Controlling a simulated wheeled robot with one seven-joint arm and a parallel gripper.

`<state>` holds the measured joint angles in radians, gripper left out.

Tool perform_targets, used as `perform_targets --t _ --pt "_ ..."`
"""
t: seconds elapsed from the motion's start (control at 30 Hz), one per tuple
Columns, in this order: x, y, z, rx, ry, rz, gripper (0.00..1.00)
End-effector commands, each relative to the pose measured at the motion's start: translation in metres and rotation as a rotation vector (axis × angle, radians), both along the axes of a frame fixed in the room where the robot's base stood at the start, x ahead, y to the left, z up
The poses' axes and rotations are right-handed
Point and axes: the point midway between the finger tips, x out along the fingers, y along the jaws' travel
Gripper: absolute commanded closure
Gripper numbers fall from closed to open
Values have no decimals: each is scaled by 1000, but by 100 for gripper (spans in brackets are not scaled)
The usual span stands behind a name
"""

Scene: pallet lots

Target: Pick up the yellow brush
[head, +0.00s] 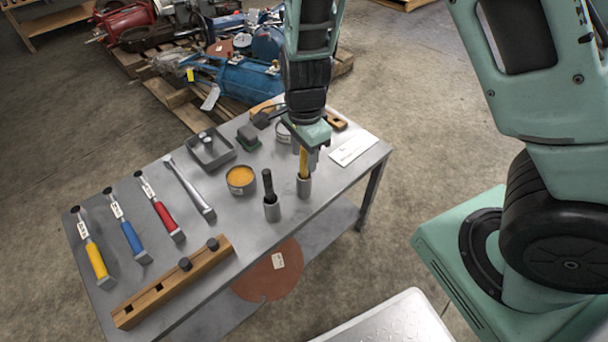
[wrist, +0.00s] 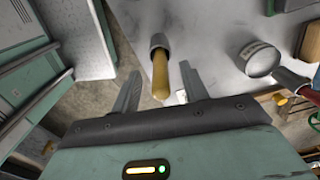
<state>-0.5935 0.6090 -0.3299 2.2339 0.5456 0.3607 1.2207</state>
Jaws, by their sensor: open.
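A yellow handle (head: 303,164), which looks like the yellow brush, stands upright in a small grey cup (head: 303,188) near the table's right end. Its lower end is hidden in the cup. My gripper (head: 305,151) is above the cup, pointing down, with its fingers around the top of the handle. In the wrist view the yellow handle (wrist: 160,76) lies between the two open fingers, with a gap on each side. The cup (wrist: 159,42) is just beyond the fingertips. A separate yellow-handled tool (head: 95,258) lies at the table's left end.
A second cup (head: 271,209) with a black handle stands close to the left. A tin with orange contents (head: 240,180), a grey tray (head: 210,150), blue and red tools and a wooden bar (head: 175,283) share the table (head: 225,223). A white card (head: 353,149) lies right.

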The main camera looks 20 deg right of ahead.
Motion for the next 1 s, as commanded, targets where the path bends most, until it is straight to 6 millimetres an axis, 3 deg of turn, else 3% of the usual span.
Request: perform_targets --t 0.03,0.13,0.4,0.57,0.87,1.0 --pt "0 -1 -14 0 2 -1 56" --pt "0 -1 -26 -1 2 -1 56" --pt "0 0 -28 -1 0 0 56" --pt "0 0 -27 -1 0 0 100" --pt "0 0 -26 -1 0 0 100" --pt "1 0 -11 -1 -3 2 100"
